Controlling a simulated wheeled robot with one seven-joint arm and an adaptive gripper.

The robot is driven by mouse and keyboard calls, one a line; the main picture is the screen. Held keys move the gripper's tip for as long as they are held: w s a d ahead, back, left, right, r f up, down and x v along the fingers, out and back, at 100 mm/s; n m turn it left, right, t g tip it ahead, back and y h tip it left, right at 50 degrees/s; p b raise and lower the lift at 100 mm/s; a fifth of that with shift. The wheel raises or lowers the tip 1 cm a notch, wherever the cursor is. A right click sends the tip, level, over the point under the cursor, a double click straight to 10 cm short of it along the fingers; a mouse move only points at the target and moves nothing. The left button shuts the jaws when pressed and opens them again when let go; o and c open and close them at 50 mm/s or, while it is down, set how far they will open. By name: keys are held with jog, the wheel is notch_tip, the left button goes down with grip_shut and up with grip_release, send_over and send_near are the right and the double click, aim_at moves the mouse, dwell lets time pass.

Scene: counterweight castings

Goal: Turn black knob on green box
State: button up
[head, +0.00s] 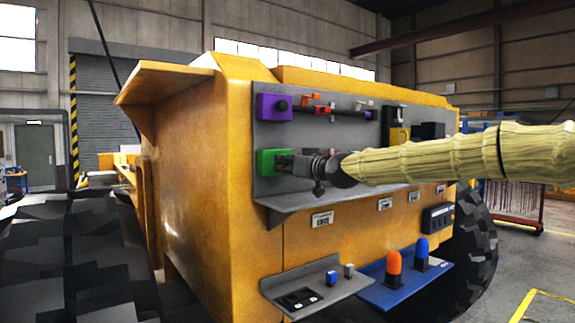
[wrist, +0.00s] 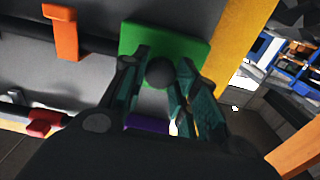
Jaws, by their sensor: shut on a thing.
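The green box (head: 265,162) is mounted on the grey panel of a yellow machine, near the panel's left edge. It also shows in the wrist view (wrist: 193,38). Its black knob (wrist: 160,73) is round and sits between my gripper's fingers in the wrist view. My gripper (head: 291,165) reaches in from the right and is shut on the knob. In the head view the gripper hides the knob and the right part of the box.
A purple box (head: 268,107) with a black knob sits above the green box. An orange-red handle (head: 318,110) and rail are at its right. A grey ledge (head: 300,209) juts out below. Orange (head: 393,262) and blue (head: 422,248) domed pieces stand on a lower blue shelf (head: 400,291).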

jog(key=shift+d+m+b, duration=0.1)
jog(key=shift+m+b, duration=0.2)
jog(key=m+b, duration=0.2)
jog(key=shift+f+m, duration=0.1)
jog(key=shift+m, duration=0.2)
jog(key=m+b, duration=0.2)
jog(key=m, duration=0.1)
jog(key=shift+m+b, duration=0.3)
jog(key=shift+m, duration=0.1)
jog(key=m+b, duration=0.3)
jog(key=m, duration=1.5)
jog(key=shift+d, duration=0.1)
jog(key=shift+f+m, duration=0.1)
jog(key=shift+m, duration=1.4)
